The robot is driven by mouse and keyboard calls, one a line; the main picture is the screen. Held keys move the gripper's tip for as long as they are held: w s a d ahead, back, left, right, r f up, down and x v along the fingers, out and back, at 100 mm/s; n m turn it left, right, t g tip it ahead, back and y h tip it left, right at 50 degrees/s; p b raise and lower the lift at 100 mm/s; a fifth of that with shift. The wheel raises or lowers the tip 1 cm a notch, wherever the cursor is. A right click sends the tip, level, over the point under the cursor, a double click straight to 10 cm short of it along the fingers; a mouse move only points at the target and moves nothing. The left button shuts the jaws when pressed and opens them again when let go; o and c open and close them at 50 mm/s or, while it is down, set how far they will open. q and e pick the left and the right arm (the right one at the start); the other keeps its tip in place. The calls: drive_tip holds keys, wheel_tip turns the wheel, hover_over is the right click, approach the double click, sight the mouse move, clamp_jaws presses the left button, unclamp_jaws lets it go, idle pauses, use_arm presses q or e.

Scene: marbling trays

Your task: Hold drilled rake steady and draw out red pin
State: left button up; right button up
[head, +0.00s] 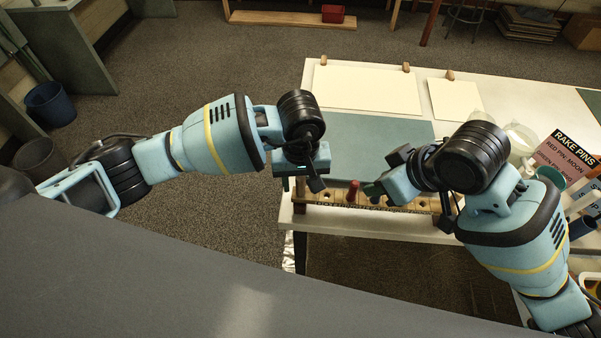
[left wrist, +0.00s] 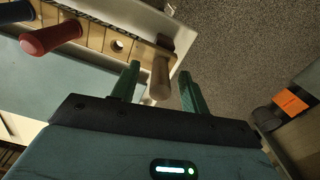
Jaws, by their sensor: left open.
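The drilled rake (head: 325,195) is a pale wooden bar with a row of holes along the near edge of the white table; its left part also shows in the left wrist view (left wrist: 97,38). The red pin (head: 352,191) stands in it, and shows in the left wrist view (left wrist: 50,38) too. A brown wooden handle (left wrist: 161,80) is at the rake's end. My left gripper (head: 300,186) is open, its green fingers (left wrist: 159,82) on either side of this handle, with gaps showing. My right gripper (head: 372,190) is just right of the red pin; its jaws are unclear.
A blue pin (left wrist: 14,13) is beyond the red one. A grey-green mat (head: 375,145) lies behind the rake. White sheets (head: 368,88) lie farther back. A RAKE PINS card (head: 567,160) and tubs (head: 520,140) stand at the right, by my right arm.

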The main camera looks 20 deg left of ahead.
use_arm(q)
drive_tip(key=shift+c, duration=0.2)
clamp_jaws()
idle(0.3)
idle(0.8)
